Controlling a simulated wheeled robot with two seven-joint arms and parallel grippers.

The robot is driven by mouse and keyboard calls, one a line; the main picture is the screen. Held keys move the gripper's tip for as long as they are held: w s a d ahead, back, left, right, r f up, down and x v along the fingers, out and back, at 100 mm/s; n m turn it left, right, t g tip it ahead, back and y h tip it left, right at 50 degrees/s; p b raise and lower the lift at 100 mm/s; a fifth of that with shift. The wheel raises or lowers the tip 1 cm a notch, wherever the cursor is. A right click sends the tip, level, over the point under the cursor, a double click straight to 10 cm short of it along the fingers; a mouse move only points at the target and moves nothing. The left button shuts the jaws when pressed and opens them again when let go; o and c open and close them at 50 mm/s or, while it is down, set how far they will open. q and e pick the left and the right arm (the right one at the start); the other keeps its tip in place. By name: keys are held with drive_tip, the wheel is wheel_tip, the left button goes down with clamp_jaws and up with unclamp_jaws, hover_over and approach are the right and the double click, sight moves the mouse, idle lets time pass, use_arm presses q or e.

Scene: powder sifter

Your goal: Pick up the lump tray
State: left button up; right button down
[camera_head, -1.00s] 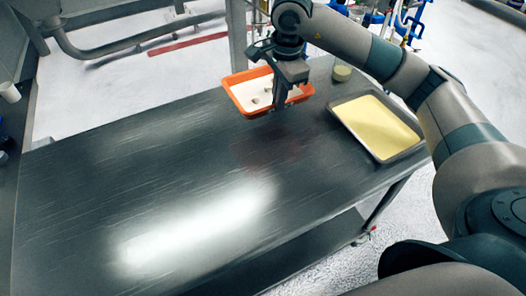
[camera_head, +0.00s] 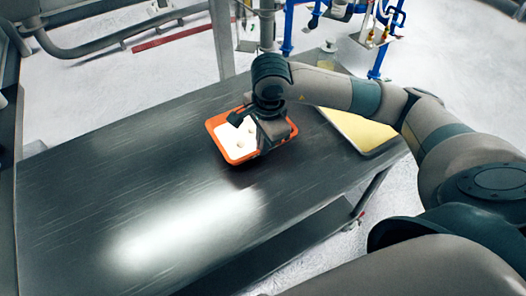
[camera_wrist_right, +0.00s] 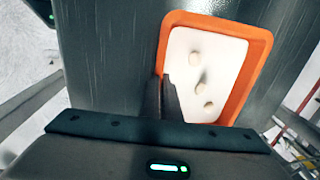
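The lump tray (camera_head: 224,143) is orange with a white inside and a few pale lumps. It is at the far part of the dark table, and also shows in the right wrist view (camera_wrist_right: 259,60). My right gripper (camera_head: 262,149) is at the tray's near right side. In the wrist view its fingers (camera_wrist_right: 162,88) sit close together around the tray wall, one outside and one inside over the white floor. The gripper looks shut on that wall. I cannot tell whether the tray is clear of the table. My left gripper is not in view.
A metal tray with a yellow inside (camera_head: 362,130) lies to the right, partly hidden by my right arm. A post and blue-framed equipment (camera_head: 378,45) stand behind the table. The table's left and near parts (camera_head: 100,190) are clear.

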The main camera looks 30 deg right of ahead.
sight(262, 163)
drive_tip(key=shift+f, duration=0.1)
drive_tip(key=shift+f+p, duration=0.4)
wheel_tip(262, 163, down, 3)
drive_tip(key=shift+r+p, duration=0.2)
drive_tip(key=shift+p, duration=0.4)
drive_tip(key=shift+f, duration=0.2)
drive_tip(key=shift+f, duration=0.1)
drive_tip(key=c, duration=2)
unclamp_jaws()
